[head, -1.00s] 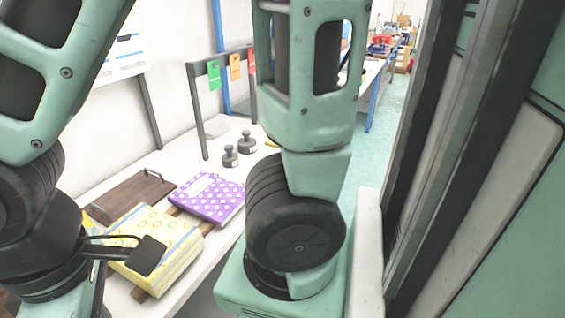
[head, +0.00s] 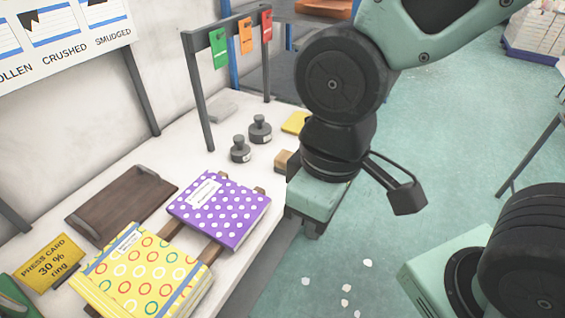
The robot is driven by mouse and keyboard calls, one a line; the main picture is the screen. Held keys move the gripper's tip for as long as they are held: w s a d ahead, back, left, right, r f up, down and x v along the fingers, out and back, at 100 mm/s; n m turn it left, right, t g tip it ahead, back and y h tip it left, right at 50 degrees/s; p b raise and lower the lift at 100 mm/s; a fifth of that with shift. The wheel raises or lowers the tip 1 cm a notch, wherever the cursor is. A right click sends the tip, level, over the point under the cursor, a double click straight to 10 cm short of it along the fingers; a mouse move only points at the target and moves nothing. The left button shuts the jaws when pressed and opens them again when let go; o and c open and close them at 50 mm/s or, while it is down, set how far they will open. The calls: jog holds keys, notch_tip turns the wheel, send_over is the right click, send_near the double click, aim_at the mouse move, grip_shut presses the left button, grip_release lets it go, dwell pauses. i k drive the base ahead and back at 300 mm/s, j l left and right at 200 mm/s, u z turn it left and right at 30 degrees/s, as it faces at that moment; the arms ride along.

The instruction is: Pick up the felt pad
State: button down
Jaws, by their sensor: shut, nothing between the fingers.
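No object is plainly marked as the felt pad. Two flat candidates lie at the far end of the white table: a yellow piece (head: 296,122) and a grey piece (head: 222,105); I cannot tell which is felt. My gripper (head: 304,225) points down by the table's right edge, to the right of the purple dotted book and nearer than the yellow piece. It is shut and empty; its fingertips are small and partly hidden by its own housing.
A purple book (head: 222,207) and a yellow ringed book (head: 140,272) lie on wooden strips. A brown tray (head: 122,204), two grey weights (head: 240,149) and a tag stand (head: 198,95) share the table. A small tan block (head: 282,161) sits near my wrist. Pale scraps lie on the floor.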

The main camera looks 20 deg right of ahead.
aim_at(280, 160)
jog(key=u, duration=1.8)
jog(key=z, duration=1.9)
jog(key=i+l+u, duration=0.25)
jog(key=i+l, duration=0.25)
jog(key=i, duration=0.1)
